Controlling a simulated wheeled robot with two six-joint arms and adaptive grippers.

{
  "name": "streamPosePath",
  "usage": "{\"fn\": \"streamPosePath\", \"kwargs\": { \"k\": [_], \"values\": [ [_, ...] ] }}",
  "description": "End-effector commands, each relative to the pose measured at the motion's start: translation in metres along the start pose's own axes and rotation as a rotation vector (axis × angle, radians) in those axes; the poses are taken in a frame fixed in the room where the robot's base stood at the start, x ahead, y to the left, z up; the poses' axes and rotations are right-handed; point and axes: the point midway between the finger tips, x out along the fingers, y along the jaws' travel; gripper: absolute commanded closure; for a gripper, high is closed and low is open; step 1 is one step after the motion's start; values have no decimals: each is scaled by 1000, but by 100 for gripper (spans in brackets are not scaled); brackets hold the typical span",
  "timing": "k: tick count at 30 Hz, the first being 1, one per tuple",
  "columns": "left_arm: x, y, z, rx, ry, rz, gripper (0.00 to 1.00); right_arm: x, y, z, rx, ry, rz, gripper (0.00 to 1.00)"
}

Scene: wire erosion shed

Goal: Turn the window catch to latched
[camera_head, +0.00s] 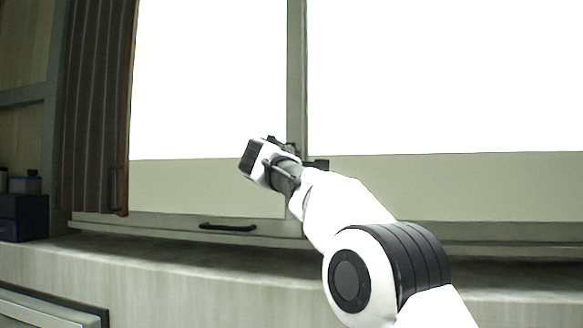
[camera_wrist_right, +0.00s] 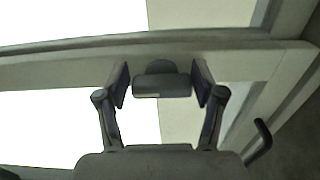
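The window catch (camera_wrist_right: 162,84) is a dark grey block with a rounded top. It is mounted on the grey window frame bar, near the centre of the right wrist view. My right gripper (camera_wrist_right: 161,79) has its two fingers apart, one on each side of the catch. Only narrow gaps show beside the catch, and I see no firm contact. In the head view my right arm reaches up to the upright window bar, and its wrist hides the fingertips and most of the catch area. My left gripper is not in view.
A black pull handle (camera_head: 228,227) sits on the lower window frame, left of my right arm. A brown curtain (camera_head: 95,110) hangs at the left. Dark boxes (camera_head: 22,215) stand on the sill (camera_head: 150,252) at far left. The rest of the visible sill is mostly clear.

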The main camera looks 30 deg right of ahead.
Motion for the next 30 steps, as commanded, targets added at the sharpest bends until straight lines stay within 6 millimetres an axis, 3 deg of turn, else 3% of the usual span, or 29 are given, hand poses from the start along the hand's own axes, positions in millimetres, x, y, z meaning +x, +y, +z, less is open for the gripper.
{"fn": "streamPosePath", "kwargs": {
  "k": [14,17,24,30],
  "values": [
    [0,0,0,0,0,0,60,-8,0,-1,-3,2,-2,12],
    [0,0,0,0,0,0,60,-23,0,-1,-4,2,-2,12],
    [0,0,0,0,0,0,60,-85,0,0,-4,1,0,12],
    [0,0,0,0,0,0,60,-116,0,1,-2,0,0,12]
  ]
}}
